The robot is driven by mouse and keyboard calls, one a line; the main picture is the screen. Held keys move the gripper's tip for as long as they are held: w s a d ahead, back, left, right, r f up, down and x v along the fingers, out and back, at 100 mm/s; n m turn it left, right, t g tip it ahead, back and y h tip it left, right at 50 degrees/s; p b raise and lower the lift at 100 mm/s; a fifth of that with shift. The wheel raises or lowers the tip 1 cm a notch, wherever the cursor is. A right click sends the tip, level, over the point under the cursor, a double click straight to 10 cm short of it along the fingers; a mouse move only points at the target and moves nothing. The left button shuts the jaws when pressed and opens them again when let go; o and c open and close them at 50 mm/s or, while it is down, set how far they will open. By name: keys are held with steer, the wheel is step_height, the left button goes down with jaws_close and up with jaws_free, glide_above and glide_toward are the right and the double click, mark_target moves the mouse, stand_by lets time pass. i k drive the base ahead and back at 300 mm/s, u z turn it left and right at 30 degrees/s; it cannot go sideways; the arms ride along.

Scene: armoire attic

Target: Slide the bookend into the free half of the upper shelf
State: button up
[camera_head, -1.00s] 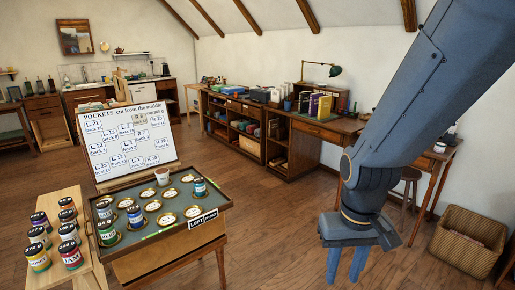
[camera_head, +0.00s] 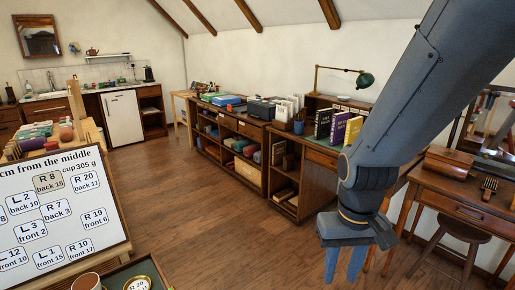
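My gripper (camera_head: 344,264) hangs in the air at the lower centre right, its two blue fingers apart with nothing between them. That unit (camera_head: 274,181) runs along the back wall, with an upper and a lower row of compartments holding colourful items. I cannot tell which compartment is the upper shelf with the free half. Upright books in purple, yellow and dark covers (camera_head: 338,128) stand on the unit's right end. I cannot make out a bookend for certain.
A white board with labels (camera_head: 60,205) and a cup (camera_head: 86,282) are close at lower left. A desk (camera_head: 468,200) with a wooden box (camera_head: 451,164) and a stool (camera_head: 464,232) stand at right. The wooden floor (camera_head: 200,210) in the middle is clear.

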mark_target(289, 160)
steer(key=i, duration=2.45)
steer(key=u, duration=1.45)
steer(key=i, duration=0.6)
steer(key=z, duration=2)
